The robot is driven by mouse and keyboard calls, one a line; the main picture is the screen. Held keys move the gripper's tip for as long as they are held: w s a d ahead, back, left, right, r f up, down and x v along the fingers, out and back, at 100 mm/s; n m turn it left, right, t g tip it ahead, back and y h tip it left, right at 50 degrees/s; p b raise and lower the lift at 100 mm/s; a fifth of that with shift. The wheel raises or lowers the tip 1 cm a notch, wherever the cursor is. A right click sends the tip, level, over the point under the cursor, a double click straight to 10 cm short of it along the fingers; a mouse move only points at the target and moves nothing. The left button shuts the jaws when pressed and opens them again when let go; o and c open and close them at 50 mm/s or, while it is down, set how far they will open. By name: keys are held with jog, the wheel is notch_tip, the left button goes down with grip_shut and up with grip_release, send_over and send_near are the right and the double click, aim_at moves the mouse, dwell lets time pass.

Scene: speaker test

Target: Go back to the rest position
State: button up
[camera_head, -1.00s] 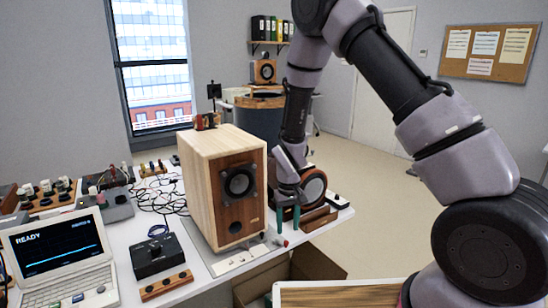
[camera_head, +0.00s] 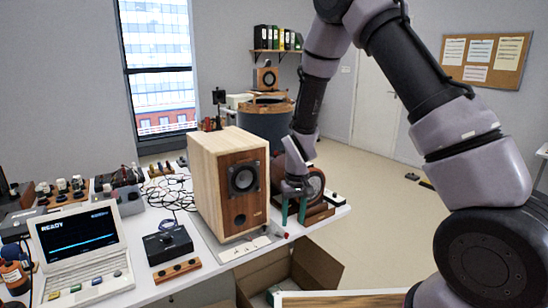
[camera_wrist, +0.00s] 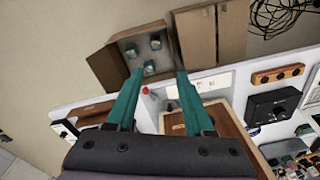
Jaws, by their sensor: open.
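My gripper (camera_head: 293,212) is open, with two green fingers pointing down at the right side of the wooden speaker. The fingers also show in the wrist view (camera_wrist: 154,88), spread apart with nothing held between them. The wooden speaker (camera_head: 215,172) stands upright on the white table (camera_head: 150,283). A small red-tipped thing (camera_wrist: 145,90) shows between the fingers in the wrist view, on or near the table edge. My arm reaches over from the right side of the head view.
An open cardboard box (camera_head: 262,272) stands below the table's front edge; several small greenish things (camera_wrist: 150,67) lie in it. A laptop (camera_head: 80,245) reading READY, a black box (camera_head: 168,245) and tangled cables (camera_head: 170,192) are on the table's left. Open floor (camera_head: 375,200) lies right of the table.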

jog(key=s+d+r+m+t+y, duration=0.15)
jog(key=d+r, duration=0.35)
jog(key=r, duration=0.7)
jog(key=d+r+m+t, duration=0.15)
jog(key=d+r, duration=0.25)
jog(key=r, duration=0.8)
jog(key=s+d+r+m+t, duration=0.2)
jog(key=s+d+r, duration=0.3)
jog(key=s+r, duration=0.2)
jog(key=s+d+r+m+t, duration=0.1)
jog(key=s+d+r+m, duration=0.1)
jog(key=s+d+r, duration=0.3)
jog(key=s+r, duration=0.1)
jog(key=s, duration=0.3)
jog(key=shift+r+t, duration=0.4)
